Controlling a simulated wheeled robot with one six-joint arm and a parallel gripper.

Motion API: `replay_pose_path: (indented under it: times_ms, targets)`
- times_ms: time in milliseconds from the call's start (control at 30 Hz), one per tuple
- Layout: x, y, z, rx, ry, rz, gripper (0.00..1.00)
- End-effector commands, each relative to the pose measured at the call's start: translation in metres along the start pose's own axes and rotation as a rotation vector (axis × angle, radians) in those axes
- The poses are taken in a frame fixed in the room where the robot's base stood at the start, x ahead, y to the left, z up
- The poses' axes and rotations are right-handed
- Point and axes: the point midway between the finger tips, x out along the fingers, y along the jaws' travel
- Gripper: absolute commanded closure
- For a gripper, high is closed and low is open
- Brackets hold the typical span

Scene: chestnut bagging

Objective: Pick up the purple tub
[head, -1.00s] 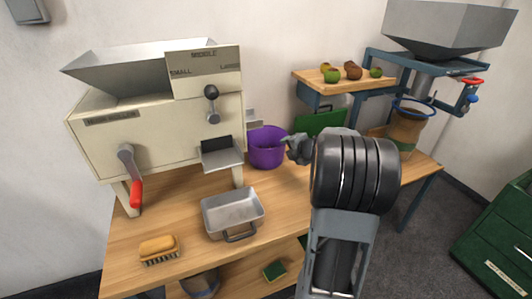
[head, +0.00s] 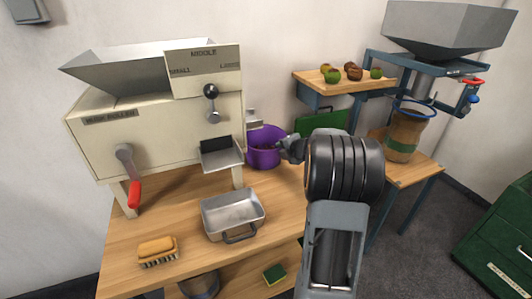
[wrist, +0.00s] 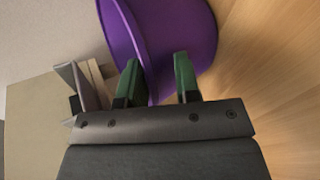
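The purple tub (head: 264,156) stands on the wooden bench, right of the cream machine and close to the wall. My gripper (head: 284,149) is at the tub's right side in the head view, its tips partly hidden. In the wrist view the tub (wrist: 178,25) fills the top middle. There my gripper (wrist: 156,78) shows two green-padded fingers spread apart, with part of the tub's wall between and beyond them. I cannot tell whether either finger touches the tub.
The cream machine (head: 160,130) with a chute stands close on the left. A metal pan (head: 233,213) and a brush (head: 157,250) lie in front. A green case (head: 322,121) and a small raised shelf (head: 345,84) with chestnuts are behind right.

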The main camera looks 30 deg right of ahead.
Motion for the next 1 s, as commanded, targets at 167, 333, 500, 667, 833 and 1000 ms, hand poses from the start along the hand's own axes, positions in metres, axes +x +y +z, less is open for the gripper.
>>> replay_pose_path:
  times_ms: [167, 333, 500, 667, 833, 1000]
  targets:
    - [0.0005, -0.0011, -0.0006, 0.000, 0.001, -0.002, 0.95]
    - [0.0003, -0.0007, -0.0005, 0.000, 0.001, -0.001, 1.00]
    - [0.0002, -0.0004, -0.0003, 0.000, 0.001, -0.001, 1.00]
    - [-0.0002, 0.0007, 0.0001, 0.000, 0.000, 0.002, 1.00]
    - [-0.0005, 0.0014, 0.0003, 0.001, 0.000, 0.002, 1.00]
    - [-0.0030, 0.0071, 0.0008, 0.000, 0.001, 0.003, 1.00]
